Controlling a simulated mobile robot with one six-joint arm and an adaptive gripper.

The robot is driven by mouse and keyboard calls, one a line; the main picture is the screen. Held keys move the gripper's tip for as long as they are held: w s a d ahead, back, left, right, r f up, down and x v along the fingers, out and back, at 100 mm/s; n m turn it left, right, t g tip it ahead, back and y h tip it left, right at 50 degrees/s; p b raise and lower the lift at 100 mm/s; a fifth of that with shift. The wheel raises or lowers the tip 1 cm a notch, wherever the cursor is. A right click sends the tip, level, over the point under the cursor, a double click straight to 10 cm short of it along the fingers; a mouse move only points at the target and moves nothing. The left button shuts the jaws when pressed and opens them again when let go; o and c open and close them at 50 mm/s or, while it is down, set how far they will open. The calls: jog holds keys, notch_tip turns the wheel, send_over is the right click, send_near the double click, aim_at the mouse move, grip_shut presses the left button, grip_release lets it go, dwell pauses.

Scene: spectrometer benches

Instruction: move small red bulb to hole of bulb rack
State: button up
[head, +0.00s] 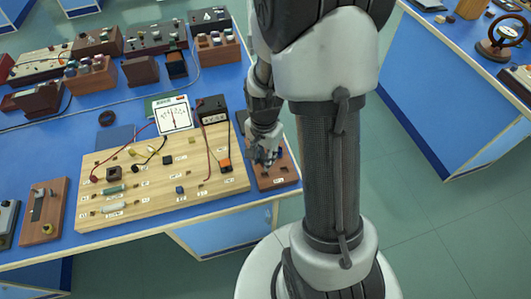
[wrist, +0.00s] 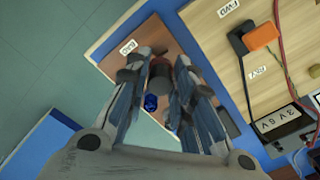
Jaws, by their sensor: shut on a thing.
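My gripper (wrist: 170,80) is shut, with its fingers pointing down over the brown bulb rack (wrist: 118,36). A small patch of red, which I take for the small red bulb (wrist: 183,62), shows between the fingertips; the fingers hide most of it. A dark grey cylinder (wrist: 159,76) and a small blue piece (wrist: 151,102) show close beside it. In the head view my gripper (head: 266,153) is over the rack (head: 283,183), to the right of the wooden board.
The wooden circuit board (head: 215,177) with wires and small parts lies left of the rack. An orange plug (wrist: 259,36) and a black 3V 6V box (wrist: 283,122) are near in the wrist view. The bench edge is close, with floor beyond.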

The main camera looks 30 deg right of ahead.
jog(key=shift+s+d+f, duration=0.15)
jog(key=shift+f, duration=0.05)
jog(key=shift+f+b, duration=0.25)
jog(key=shift+b, duration=0.1)
jog(key=shift+f+b, duration=2.3)
jog(key=shift+f, duration=0.65)
jog(key=o, duration=1)
jog(key=shift+c, duration=0.2)
jog(key=shift+r, duration=0.1)
notch_tip(320, 180, up, 12)
jog(key=shift+f, duration=0.1)
